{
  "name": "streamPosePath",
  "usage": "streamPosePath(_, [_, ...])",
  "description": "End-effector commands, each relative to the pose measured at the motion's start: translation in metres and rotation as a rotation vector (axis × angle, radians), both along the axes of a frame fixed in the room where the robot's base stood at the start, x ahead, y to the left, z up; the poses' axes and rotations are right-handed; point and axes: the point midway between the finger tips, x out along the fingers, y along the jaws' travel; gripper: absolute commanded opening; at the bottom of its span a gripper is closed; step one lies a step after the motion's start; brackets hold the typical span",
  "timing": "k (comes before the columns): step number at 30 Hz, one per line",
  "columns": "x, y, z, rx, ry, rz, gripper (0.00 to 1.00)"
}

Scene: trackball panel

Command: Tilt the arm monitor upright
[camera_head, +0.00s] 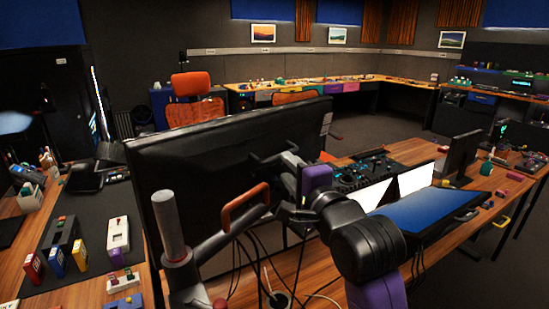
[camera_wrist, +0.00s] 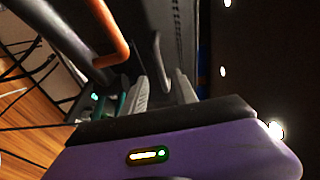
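The arm monitor (camera_head: 215,150) is a wide black screen seen from behind in the head view. Its lower part is hidden by its mount, and its exact tilt is hard to judge. My gripper (camera_head: 288,163), with a purple body, is at the right part of the monitor's back. In the wrist view its grey fingers (camera_wrist: 162,90) stand apart, with a thin dark bar beyond or between them. I cannot tell whether they touch it.
A wooden desk (camera_head: 440,240) carries a blue-topped panel (camera_head: 430,208), a mixer (camera_head: 360,170) and another monitor (camera_head: 462,153) at right. Cables hang below the mount. Small devices lie on a dark mat (camera_head: 85,225) at left. An orange chair (camera_head: 195,105) stands behind.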

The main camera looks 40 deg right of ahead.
Motion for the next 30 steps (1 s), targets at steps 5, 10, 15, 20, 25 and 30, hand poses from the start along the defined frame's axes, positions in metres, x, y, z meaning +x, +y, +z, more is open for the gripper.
streamPosePath(5, [0.023, -0.011, 0.001, -0.003, 0.001, -0.002, 0.34])
streamPosePath(10, [0.047, -0.021, 0.0, -0.004, 0.002, -0.002, 0.34])
streamPosePath(15, [0.061, -0.028, 0.0, -0.004, 0.001, -0.002, 0.34])
streamPosePath(20, [0.065, -0.029, -0.001, -0.005, 0.0, -0.002, 0.34])
streamPosePath(25, [0.065, -0.029, -0.001, -0.005, 0.0, -0.002, 0.34])
streamPosePath(30, [0.065, -0.029, -0.001, -0.004, 0.001, -0.001, 0.05])
